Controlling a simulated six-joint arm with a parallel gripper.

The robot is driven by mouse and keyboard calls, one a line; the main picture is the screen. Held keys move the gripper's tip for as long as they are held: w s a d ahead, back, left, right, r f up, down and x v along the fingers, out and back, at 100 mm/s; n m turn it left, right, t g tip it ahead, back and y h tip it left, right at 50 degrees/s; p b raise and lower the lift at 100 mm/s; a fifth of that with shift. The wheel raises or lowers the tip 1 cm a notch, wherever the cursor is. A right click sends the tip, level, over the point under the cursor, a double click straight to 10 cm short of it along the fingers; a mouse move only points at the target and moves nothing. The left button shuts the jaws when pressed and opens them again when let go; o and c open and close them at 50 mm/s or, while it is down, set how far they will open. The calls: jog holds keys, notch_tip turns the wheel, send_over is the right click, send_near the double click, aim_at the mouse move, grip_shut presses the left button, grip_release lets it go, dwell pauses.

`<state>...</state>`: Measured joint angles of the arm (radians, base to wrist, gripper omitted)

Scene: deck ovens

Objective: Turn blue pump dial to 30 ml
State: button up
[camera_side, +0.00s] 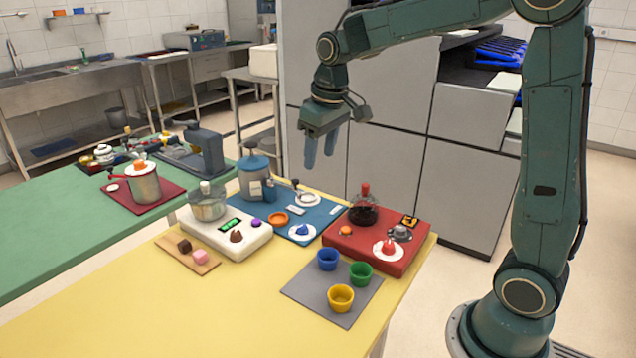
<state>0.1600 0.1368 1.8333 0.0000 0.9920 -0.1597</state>
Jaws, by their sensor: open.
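The blue pump dial (302,230) is a small blue knob on a white disc, at the front of the blue base (325,213). Its marks and setting are too small to read. A grey-blue pump vessel (252,180) with a lid stands at the back left of the base, with a white ring-shaped part (308,199) to its right. My gripper (320,160) is open and empty. It points down in the air, appearing above and slightly right of the dial, and apart from it.
A red unit (393,262) with a dark flask and red dial stands to the right. A white scale (228,241) stands to the left. A grey mat (308,295) with blue, green and yellow cups lies in front. The yellow table's (150,320) front left is clear.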

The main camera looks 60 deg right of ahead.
jog(key=w+d+f+g, duration=0.1)
jog(key=w+d+f, duration=0.2)
jog(key=w+f, duration=0.3)
jog(key=g, duration=0.1)
send_over(302, 226)
notch_tip(302, 226, down, 6)
jog(key=shift+f, duration=0.25)
jog(key=shift+d, duration=0.1)
notch_tip(302, 226, down, 14)
jog(key=shift+r, duration=0.1)
dwell(0.3)
jog(key=c, duration=1)
